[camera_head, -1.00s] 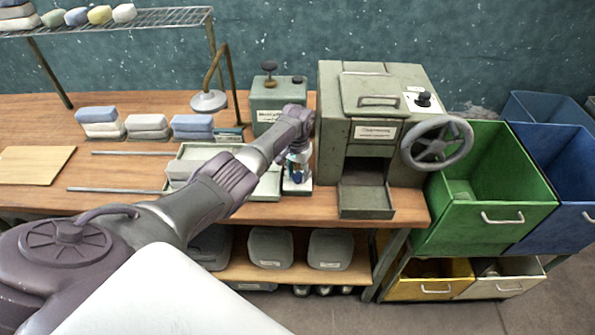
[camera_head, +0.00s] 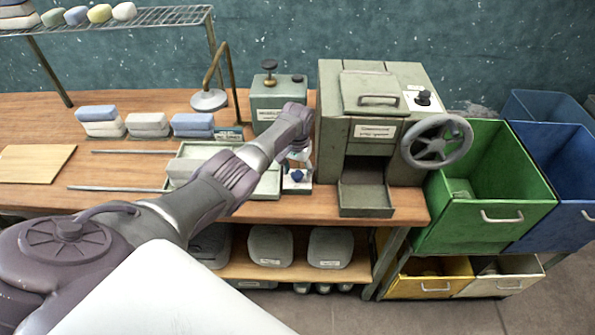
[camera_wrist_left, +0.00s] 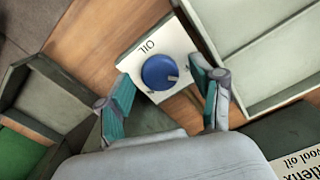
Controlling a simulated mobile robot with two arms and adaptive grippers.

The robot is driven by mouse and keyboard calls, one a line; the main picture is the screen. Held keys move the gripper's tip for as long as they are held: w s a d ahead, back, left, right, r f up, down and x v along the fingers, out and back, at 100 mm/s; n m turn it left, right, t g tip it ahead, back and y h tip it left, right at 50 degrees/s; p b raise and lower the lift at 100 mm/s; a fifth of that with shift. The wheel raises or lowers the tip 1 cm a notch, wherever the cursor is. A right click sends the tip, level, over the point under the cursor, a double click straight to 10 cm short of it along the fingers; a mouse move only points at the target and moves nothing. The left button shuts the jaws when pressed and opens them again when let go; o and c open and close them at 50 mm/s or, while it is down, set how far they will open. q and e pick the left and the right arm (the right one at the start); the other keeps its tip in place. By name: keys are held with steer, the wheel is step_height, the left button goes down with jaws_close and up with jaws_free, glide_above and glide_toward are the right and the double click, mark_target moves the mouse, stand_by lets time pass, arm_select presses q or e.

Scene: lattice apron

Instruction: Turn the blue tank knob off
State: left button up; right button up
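The blue knob (camera_head: 297,176) sits on a white plate at the front of the bench, below my left gripper. In the left wrist view the blue knob (camera_wrist_left: 158,73) is round, with a small pale pointer mark at its lower right. Its white plate (camera_wrist_left: 176,42) reads "OIL"; another marking is partly hidden by a finger. My left gripper (camera_wrist_left: 163,82) is open, its two teal-padded fingers apart on either side of the knob in the picture, with no contact visible. It also shows in the head view (camera_head: 298,158). My right gripper is not in view.
A grey-green tank (camera_head: 278,97) stands behind the knob. A machine (camera_head: 345,110) with a handwheel (camera_head: 437,142) stands close on the right. A shallow tray (camera_head: 268,187) lies close on the left. Green (camera_head: 485,215) and blue bins are farther right.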

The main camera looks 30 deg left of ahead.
mark_target(298, 174)
arm_select(q)
step_height(298, 174, up, 12)
stand_by(0.6)
stand_by(0.5)
